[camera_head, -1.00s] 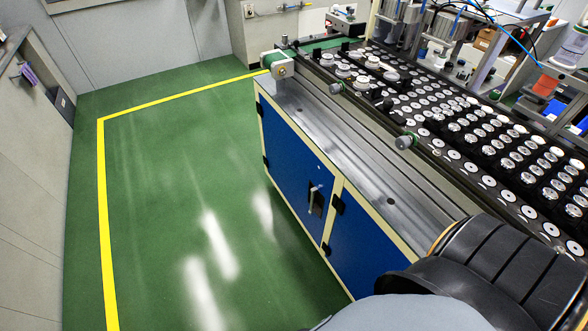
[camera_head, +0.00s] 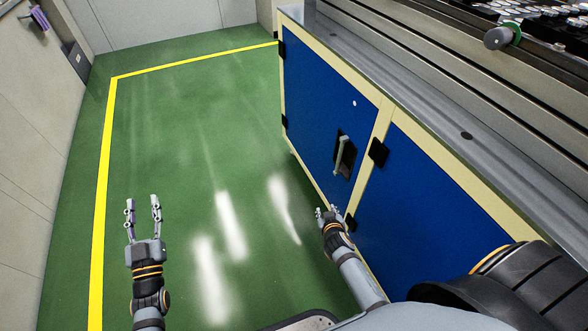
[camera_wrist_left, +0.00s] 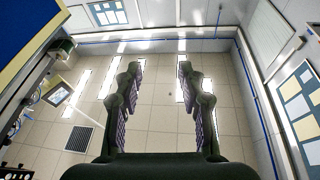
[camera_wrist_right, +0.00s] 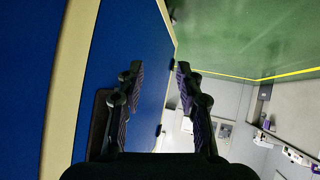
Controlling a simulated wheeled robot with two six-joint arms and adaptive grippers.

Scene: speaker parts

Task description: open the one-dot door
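The one-dot door (camera_head: 318,100) is a blue cabinet panel with one white dot (camera_head: 354,103) near its upper right. It is shut flush in its cream frame. Its grey handle (camera_head: 341,156) sits on a black plate at the right side. My right gripper (camera_head: 326,209) is open and empty, below the handle and in front of the cabinet. In the right wrist view the blue panel (camera_wrist_right: 150,45) lies behind and left of the open fingers (camera_wrist_right: 160,69). My left gripper (camera_head: 142,199) is open and empty over the green floor, well left of the door.
A second blue door (camera_head: 425,205) stands to the right, with black hinges (camera_head: 378,152) between the two. A grey metal ledge (camera_head: 420,90) runs along the cabinet top. The green floor (camera_head: 190,130) left of the cabinet is clear, with a yellow line (camera_head: 104,190).

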